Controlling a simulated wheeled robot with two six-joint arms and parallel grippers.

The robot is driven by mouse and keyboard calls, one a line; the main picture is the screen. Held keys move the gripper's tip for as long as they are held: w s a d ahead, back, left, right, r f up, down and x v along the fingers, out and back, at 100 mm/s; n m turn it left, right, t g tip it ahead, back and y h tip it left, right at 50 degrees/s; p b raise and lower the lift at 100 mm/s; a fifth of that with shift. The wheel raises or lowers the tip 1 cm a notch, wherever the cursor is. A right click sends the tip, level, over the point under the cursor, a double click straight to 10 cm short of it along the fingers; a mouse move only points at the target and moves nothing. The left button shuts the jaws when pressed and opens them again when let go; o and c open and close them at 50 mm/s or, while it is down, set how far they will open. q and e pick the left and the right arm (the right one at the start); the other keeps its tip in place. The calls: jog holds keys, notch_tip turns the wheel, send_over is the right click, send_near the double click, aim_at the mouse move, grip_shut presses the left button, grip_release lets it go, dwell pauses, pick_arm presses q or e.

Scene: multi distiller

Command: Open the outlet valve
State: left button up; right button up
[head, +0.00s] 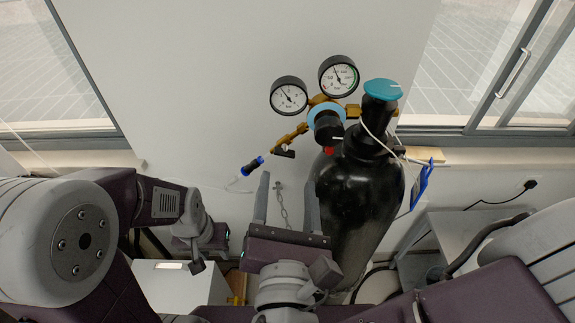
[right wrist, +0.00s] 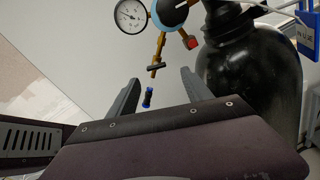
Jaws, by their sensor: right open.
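The outlet valve (head: 284,152) is a small black handle on the brass outlet pipe of the regulator, left of the black gas cylinder (head: 352,205). It also shows in the right wrist view (right wrist: 155,67), above the blue hose fitting (right wrist: 148,97). My right gripper (head: 288,178) is open and empty, its two fingers pointing up just below the valve, apart from it as far as I can tell. In the right wrist view the valve lies beyond and between the fingertips (right wrist: 160,75). My left arm's wrist end (head: 195,225) is low at the left; its jaws are not clear.
Two round gauges (head: 289,95) (head: 338,76) sit on the regulator. A teal knob (head: 382,89) tops the cylinder, and a blue tag (head: 422,186) hangs at its right. A chain (head: 281,205) hangs on the wall behind my right gripper.

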aim_at(285, 156)
jog(key=w, duration=0.2)
jog(key=w+p, duration=0.1)
jog(key=w, duration=0.1)
jog(key=w+p, duration=0.1)
jog(key=w, duration=0.2)
jog(key=shift+r, duration=0.35)
jog(key=shift+w+a, duration=0.1)
jog(key=shift+w, duration=0.3)
pick_arm(q)
jog(key=shift+s+a+r, duration=0.1)
jog(key=shift+s+r, duration=0.1)
jog(key=shift+r, duration=0.8)
pick_arm(e)
jog(key=shift+w+a+f, duration=0.1)
jog(key=shift+w+f, duration=0.15)
